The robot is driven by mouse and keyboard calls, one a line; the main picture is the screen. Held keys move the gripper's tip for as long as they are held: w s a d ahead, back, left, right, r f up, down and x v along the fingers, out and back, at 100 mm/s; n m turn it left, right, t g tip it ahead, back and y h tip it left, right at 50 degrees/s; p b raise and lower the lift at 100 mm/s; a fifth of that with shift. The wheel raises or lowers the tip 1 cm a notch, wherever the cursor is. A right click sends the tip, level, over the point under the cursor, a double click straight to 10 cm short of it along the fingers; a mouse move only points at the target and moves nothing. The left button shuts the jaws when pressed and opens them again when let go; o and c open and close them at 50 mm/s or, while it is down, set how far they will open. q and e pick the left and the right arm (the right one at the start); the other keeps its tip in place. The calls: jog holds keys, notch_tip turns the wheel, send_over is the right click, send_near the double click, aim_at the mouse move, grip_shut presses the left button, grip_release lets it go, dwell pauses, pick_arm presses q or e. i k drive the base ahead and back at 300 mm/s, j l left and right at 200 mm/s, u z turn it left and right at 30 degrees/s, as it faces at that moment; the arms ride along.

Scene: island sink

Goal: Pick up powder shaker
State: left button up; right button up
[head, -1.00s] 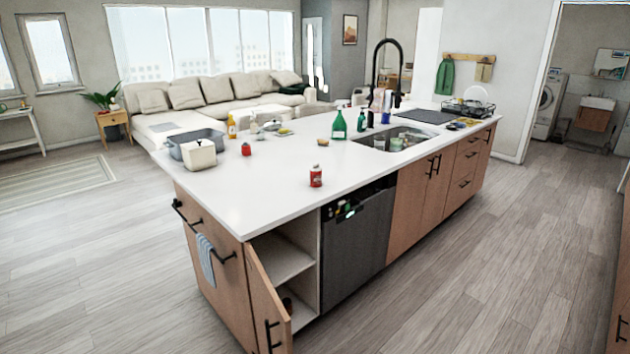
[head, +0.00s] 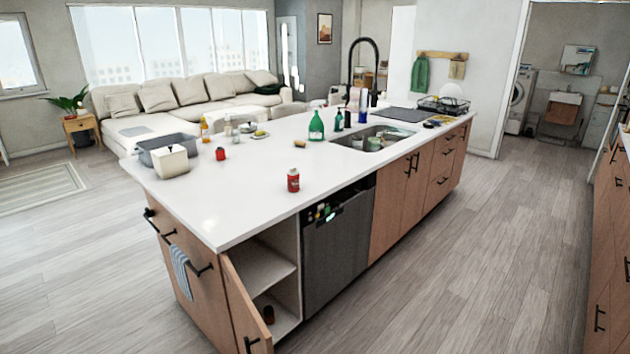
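A red container with pale markings (head: 293,180) stands upright near the front edge of the white island counter (head: 240,204). A smaller red container (head: 220,153) stands farther back on the counter. A small dark reddish-brown object (head: 268,314) sits on the bottom of the open cabinet (head: 265,270) below. I cannot tell for sure which of these is the powder shaker. Neither of my grippers is in view.
The cabinet door (head: 243,305) hangs open into the floor space. Floor to the right is clear.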

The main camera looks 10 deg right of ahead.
aim_at(293, 182)
jog(key=i+l+z, duration=0.15)
jog(key=z, duration=0.3)
jog(key=i+z, duration=0.4)
jog(key=i+l+z, duration=0.1)
jog(key=z, duration=0.35)
jog(key=i+z, duration=0.35)
jog(key=i, duration=0.65)
jog(key=i+j+u, duration=0.1)
jog(key=i+u, duration=0.5)
jog(key=u, duration=0.25)
jog(key=i+l+u, duration=0.1)
jog(key=i+u, duration=0.15)
jog(key=u, duration=0.15)
jog(key=i+l+u, duration=0.2)
jog(key=u, duration=0.25)
jog(key=i+l, duration=0.05)
jog(key=i, duration=0.05)
